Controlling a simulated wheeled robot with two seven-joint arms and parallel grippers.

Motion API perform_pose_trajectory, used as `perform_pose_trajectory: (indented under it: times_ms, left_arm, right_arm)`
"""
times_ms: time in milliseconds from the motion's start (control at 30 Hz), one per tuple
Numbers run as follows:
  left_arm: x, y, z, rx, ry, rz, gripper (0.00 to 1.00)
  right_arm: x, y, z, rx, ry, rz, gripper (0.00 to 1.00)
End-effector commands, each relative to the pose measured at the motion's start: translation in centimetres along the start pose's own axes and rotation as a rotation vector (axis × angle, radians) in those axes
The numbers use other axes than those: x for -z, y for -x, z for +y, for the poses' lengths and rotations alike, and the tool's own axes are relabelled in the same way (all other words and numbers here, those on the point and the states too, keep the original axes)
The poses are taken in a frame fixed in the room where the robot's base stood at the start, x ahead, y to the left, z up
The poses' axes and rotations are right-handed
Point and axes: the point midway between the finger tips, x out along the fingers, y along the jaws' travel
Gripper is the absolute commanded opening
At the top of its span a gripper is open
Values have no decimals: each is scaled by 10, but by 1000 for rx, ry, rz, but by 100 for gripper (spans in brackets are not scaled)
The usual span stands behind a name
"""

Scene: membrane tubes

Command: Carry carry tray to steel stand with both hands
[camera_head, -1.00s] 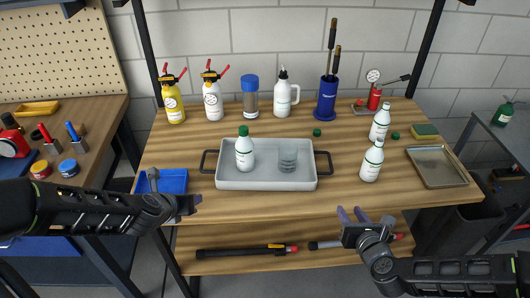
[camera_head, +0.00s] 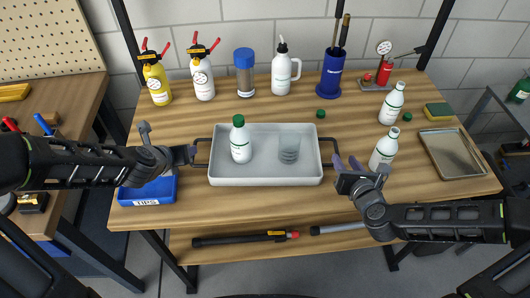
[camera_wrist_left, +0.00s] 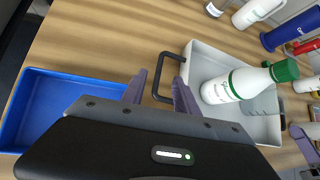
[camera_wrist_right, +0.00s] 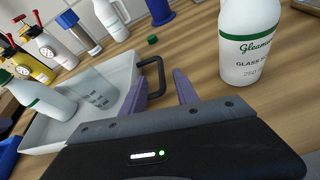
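The carry tray (camera_head: 265,180) is a light grey, shallow tray on the wooden bench, with dark handles at both ends. It holds a green-capped white bottle (camera_head: 240,142) and a clear beaker (camera_head: 289,150). My left gripper (camera_head: 192,154) is open at the left handle, which lies ahead between its fingers in the left wrist view (camera_wrist_left: 160,88). My right gripper (camera_head: 345,163) is open at the right handle; that handle (camera_wrist_right: 153,76) shows just beyond and between its fingertips. I cannot tell whether either gripper touches its handle. I cannot identify the steel stand for certain.
A white bottle (camera_head: 383,150) stands close to my right gripper. A blue bin (camera_head: 147,192) lies below my left gripper. A shallow metal tray (camera_head: 450,153) lies on the bench's right. Several bottles line the back. A separate dark-framed surface (camera_head: 497,112) stands at far right.

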Motion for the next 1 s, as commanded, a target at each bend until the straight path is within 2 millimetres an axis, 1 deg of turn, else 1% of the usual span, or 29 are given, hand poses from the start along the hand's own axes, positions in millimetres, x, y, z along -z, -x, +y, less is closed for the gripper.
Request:
perform_pose_trajectory:
  times_ms: [167,267,600,700,833,1000]
  left_arm:
    - [0,-6,-1,2,1,0,36]
    - [0,-15,-1,3,2,1,36]
    - [0,-62,-1,2,0,1,36]
    - [0,-72,0,1,0,0,36]
    - [0,-78,0,0,-1,0,36]
    - [0,-78,0,0,-1,-1,36]
  right_arm:
    - [0,-6,0,-1,0,0,36]
    - [0,-15,1,-2,-1,-1,36]
    - [0,-62,1,-1,0,0,36]
    - [0,-72,1,-1,0,0,36]
    - [0,-78,0,0,0,0,36]
    - [0,-78,0,0,0,0,36]
